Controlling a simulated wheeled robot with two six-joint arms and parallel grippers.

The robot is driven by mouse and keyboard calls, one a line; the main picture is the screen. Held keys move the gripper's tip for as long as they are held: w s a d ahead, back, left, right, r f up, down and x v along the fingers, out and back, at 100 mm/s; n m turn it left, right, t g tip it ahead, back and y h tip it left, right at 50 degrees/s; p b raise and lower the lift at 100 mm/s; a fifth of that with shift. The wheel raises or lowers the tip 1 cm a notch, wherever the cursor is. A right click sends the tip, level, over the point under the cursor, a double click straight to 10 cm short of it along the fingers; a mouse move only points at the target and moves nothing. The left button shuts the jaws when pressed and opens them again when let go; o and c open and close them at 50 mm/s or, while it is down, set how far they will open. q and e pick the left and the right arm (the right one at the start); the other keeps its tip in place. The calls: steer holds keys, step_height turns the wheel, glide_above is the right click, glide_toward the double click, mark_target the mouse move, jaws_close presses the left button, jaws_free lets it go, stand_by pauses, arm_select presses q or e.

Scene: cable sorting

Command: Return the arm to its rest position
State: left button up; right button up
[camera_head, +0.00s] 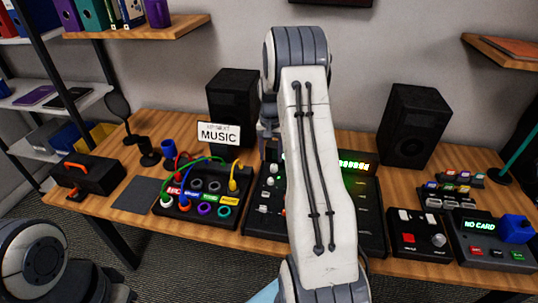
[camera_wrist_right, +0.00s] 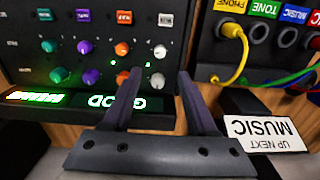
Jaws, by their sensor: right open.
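My right arm (camera_head: 318,170) rises through the middle of the head view, hiding much of the mixer console (camera_head: 262,208). My right gripper (camera_wrist_right: 160,73) is open and empty in the wrist view. Its two dark fingers stand apart in front of the console's panel of coloured knobs (camera_wrist_right: 92,48), which appears upside down. In the head view the gripper is mostly hidden behind the arm. Part of my left arm (camera_head: 40,258) shows at the lower left; its gripper is out of frame.
The patch box (camera_head: 190,212) with coloured cables stands left of the console, near the "UP NEXT MUSIC" sign (camera_head: 219,134). Two black speakers (camera_head: 233,100) (camera_head: 414,125) stand behind. A card reader (camera_head: 482,238) sits at right. A dark pad (camera_head: 136,194) lies bare at left.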

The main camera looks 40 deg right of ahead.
steer(key=s+a+r+n, duration=0.2)
steer(key=a+r+n, duration=0.2)
steer(key=a, duration=0.9)
steer(key=s+a+r+n, duration=0.25)
steer(key=a+r, duration=0.25)
steer(key=a, duration=0.7)
steer(key=s+a+r+n, duration=0.1)
steer(key=s+a+n, duration=0.4)
steer(key=s, duration=0.7)
steer(key=s+a+r+n+y, duration=0.1)
steer(key=s+a+n, duration=0.5)
steer(key=s, duration=0.5)
steer(key=shift+s+a+r, duration=0.15)
steer(key=shift+s+a, duration=0.2)
steer(key=shift+a, duration=0.75)
steer(key=shift+c, duration=0.7)
steer(key=shift+d, duration=0.1)
